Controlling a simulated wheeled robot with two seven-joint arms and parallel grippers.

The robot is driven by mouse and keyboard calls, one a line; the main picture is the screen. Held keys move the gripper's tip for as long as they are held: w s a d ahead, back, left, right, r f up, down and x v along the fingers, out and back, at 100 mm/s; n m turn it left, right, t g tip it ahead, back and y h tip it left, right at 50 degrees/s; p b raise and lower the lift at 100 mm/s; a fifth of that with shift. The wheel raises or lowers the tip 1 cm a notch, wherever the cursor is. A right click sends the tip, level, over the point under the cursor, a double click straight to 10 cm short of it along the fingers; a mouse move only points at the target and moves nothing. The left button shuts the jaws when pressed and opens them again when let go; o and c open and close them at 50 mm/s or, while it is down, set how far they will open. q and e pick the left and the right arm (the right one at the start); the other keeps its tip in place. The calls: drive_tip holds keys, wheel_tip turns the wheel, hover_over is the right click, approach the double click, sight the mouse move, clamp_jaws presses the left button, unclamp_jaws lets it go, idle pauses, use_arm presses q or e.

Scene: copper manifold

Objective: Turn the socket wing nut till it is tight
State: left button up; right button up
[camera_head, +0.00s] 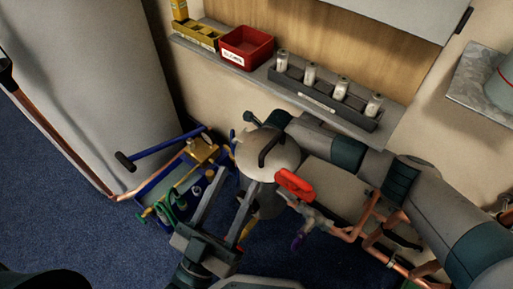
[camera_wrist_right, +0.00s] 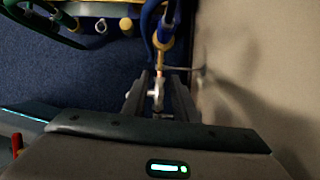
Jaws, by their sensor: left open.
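My left gripper (camera_head: 237,181) is open and empty in the head view, below my right wrist and left of the red handle (camera_head: 295,184). The copper manifold (camera_head: 345,234) runs to the right of it. My right arm reaches in from the right, and its wrist hides its own fingers in the head view. In the right wrist view my right gripper (camera_wrist_right: 161,78) has its fingers on either side of a small silver and copper-coloured fitting (camera_wrist_right: 157,88). I cannot tell whether they touch it. I cannot make out the socket wing nut for sure.
A blue tool tray (camera_head: 158,211) with tools stands on the blue floor at left. A shelf behind carries a red bin (camera_head: 246,47), a yellow bin (camera_head: 196,35) and a dark rack (camera_head: 322,95) of small jars. The wall is close at right in the right wrist view.

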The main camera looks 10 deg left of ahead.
use_arm(q)
drive_tip(key=shift+w+f+g+y, duration=0.15)
drive_tip(key=shift+w+f+g, duration=0.25)
drive_tip(key=shift+f, duration=0.25)
drive_tip(key=shift+w+f+g+y, duration=0.15)
drive_tip(key=shift+w+f+g, duration=0.2)
drive_tip(key=shift+f, duration=0.25)
use_arm(e)
drive_tip(key=shift+v, duration=1.6)
use_arm(q)
drive_tip(key=shift+c, duration=0.3)
